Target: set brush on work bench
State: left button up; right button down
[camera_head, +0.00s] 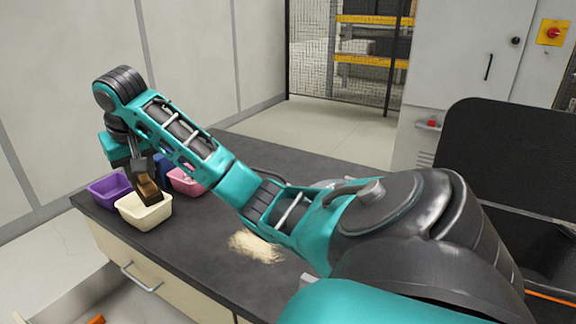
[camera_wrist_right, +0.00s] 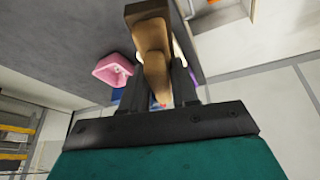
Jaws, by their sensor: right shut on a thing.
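The brush (camera_head: 149,192) is brown and hangs from my right gripper (camera_head: 142,170) over the cream bin at the left end of the bench. Whether it touches the bin cannot be told. In the right wrist view the brush (camera_wrist_right: 150,40) sits between the two dark fingers of my right gripper (camera_wrist_right: 160,85), which is shut on it. The work bench (camera_head: 205,255) has a dark top and pale drawer fronts. My right arm crosses above it and hides part of the top. My left gripper is not in view.
The cream bin (camera_head: 145,217) stands by the purple bin (camera_head: 108,189), the pink bin (camera_head: 188,181) and a blue bin (camera_head: 164,164). A pale pile of shavings (camera_head: 256,247) lies on the bench top. Bare bench top lies between bins and pile.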

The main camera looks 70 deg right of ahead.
jog(key=r+m+p, duration=0.1)
jog(key=p, duration=0.2)
send_over(204, 243)
jog(key=w+a, duration=0.1)
jog(key=w, duration=0.3)
notch_tip(204, 243, down, 20)
jog(key=shift+a+r, duration=0.1)
jog(key=shift+r, duration=0.05)
jog(key=shift+f, duration=0.25)
jog(key=c, duration=0.8)
grip_release()
jog(key=shift+c, duration=0.2)
